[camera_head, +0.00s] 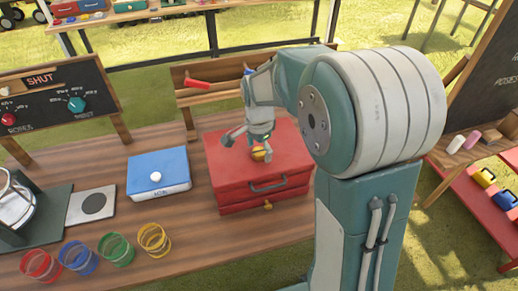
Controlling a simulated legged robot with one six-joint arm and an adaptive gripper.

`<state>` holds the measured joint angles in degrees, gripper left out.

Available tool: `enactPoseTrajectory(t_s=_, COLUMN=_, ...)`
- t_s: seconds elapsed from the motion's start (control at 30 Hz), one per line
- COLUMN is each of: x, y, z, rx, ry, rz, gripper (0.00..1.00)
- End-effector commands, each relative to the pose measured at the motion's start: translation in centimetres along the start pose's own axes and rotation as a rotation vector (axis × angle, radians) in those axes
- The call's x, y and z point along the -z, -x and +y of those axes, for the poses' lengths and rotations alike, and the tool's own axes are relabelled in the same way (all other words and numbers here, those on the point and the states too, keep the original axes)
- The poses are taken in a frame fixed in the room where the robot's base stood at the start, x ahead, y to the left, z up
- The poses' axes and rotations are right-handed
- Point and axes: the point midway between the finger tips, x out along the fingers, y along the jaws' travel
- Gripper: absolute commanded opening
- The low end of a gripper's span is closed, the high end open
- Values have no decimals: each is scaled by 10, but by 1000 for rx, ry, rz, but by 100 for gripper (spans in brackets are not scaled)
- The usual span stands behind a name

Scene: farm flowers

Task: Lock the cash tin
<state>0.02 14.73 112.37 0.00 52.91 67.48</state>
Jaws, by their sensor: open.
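A red metal box (285,150) stands on the wooden table, and I take it to be the cash tin. It has a dark handle (268,185) on its front, a small brass piece (268,205) low on the front, and a round yellow-orange knob (261,154) on top. Its lid looks down. My gripper (247,141) is open above the left part of the lid, with its fingers spread close to the knob. I cannot tell whether a finger touches it. My arm hides part of the box's right side.
A blue box (160,183) with a white knob stands left of the red box. A board reading SHUT (40,90) stands behind left. A wooden rack (205,95) is behind the red box. The table between the boxes is clear.

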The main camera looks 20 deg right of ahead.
Motion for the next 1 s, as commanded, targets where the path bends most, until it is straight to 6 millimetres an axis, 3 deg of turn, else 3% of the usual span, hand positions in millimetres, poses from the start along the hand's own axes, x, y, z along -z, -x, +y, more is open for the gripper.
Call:
enactPoseTrajectory(t_s=0.1, x=0, y=0, z=0, rx=0, ry=0, rz=0, gripper=90)
enactPoseTrajectory(t_s=0.13, x=0, y=0, z=0, rx=0, ry=0, rz=0, gripper=86)
enactPoseTrajectory(t_s=0.3, x=0, y=0, z=0, rx=1, ry=0, rz=0, gripper=10)
enactPoseTrajectory(t_s=0.67, x=0, y=0, z=0, rx=1, ry=18, rz=0, gripper=7)
enactPoseTrajectory(t_s=1.0, x=0, y=0, z=-1, rx=1, ry=198, rz=0, gripper=7)
